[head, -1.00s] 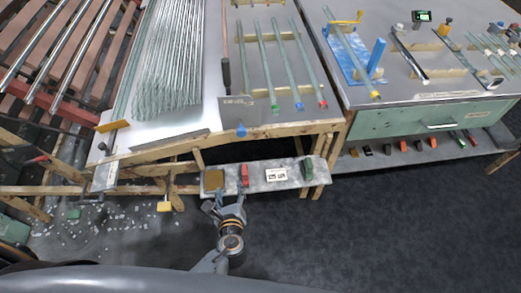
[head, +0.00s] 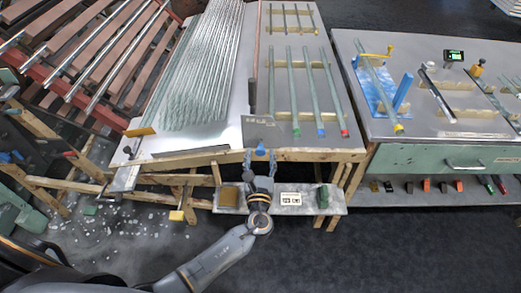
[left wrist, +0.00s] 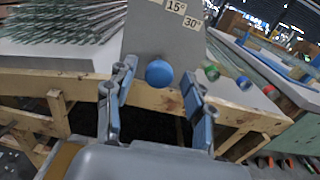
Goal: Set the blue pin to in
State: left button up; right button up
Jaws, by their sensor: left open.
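The blue pin shows as a round blue knob (head: 260,151) at the front edge of the bench, below a small grey plate with angle marks. In the left wrist view the knob (left wrist: 159,73) is near the picture's middle, between the two fingers. My left gripper (head: 260,160) is open, with its fingers pointing at the knob, one to each side. I cannot tell how deep the knob lies between the fingertips, and no finger visibly touches it. Any shaft behind the knob is hidden. My right gripper is not in view.
A low shelf (head: 302,209) under my left wrist carries a brown block (head: 229,196) and a green block (head: 323,197). Glass tubes with coloured ends lie on the bench above. The wooden bench rail (head: 315,156) runs close beside the gripper.

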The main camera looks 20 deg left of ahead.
aim_at(261, 146)
pick_arm(q)
jog(key=shift+x, duration=1.2)
grip_shut()
